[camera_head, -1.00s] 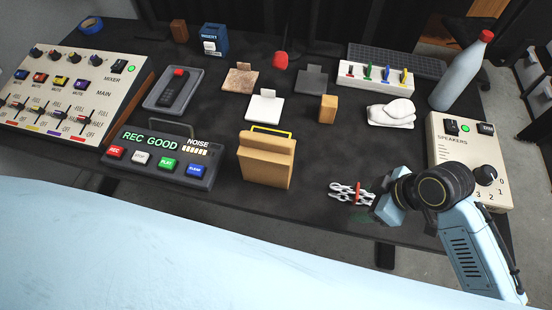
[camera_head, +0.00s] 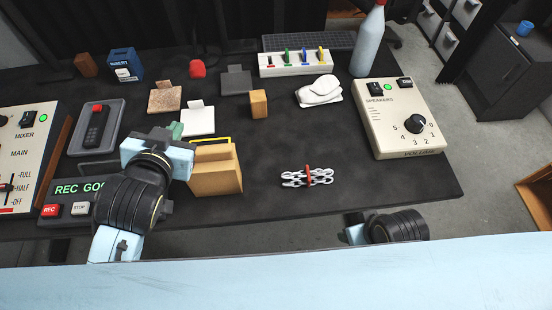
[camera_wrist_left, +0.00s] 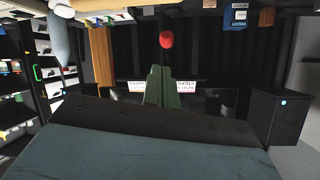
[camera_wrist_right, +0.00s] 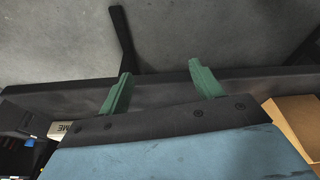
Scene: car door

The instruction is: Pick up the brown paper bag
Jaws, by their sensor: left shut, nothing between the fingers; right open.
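The brown paper bag (camera_head: 216,170), a tan upright block shape with a yellow handle, stands on the dark table in the head view. My left gripper (camera_head: 176,130) is at the bag's upper left in that view, and its body covers part of the bag's left side. Its green fingers are shut and empty in the left wrist view (camera_wrist_left: 160,86). My right gripper (camera_head: 355,230) is low at the table's front edge, right of the bag and apart from it. In the right wrist view its fingers (camera_wrist_right: 160,84) are open with nothing between them.
A chain with a red link (camera_head: 307,177) lies right of the bag. The speakers box (camera_head: 405,115) is farther right. A white card stand (camera_head: 198,121) and a small wooden block (camera_head: 259,104) are behind the bag. The recorder (camera_head: 72,190) is at left. Table between chain and speakers is clear.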

